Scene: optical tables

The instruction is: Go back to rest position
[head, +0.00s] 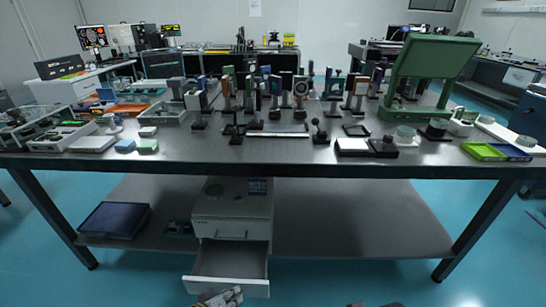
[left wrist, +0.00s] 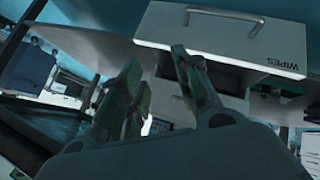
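My left gripper (head: 222,297) shows at the bottom edge of the head view, in front of and below the pulled-out drawer (head: 230,286). In the left wrist view my left gripper (left wrist: 157,60) has its two fingers apart, with nothing held between them. A white drawer front marked WIPES (left wrist: 220,38) with a bar handle is close beyond the fingertips, apart from them as far as I can tell. Only a dark sliver at the bottom edge of the head view may be my right gripper (head: 376,305); its fingers cannot be made out.
The white drawer cabinet (head: 232,205) stands on the lower shelf (head: 340,220) of the optical table (head: 215,150). A dark blue box (head: 114,220) lies on the shelf's left. Many optics crowd the tabletop. The floor (head: 350,280) right of the drawer looks clear.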

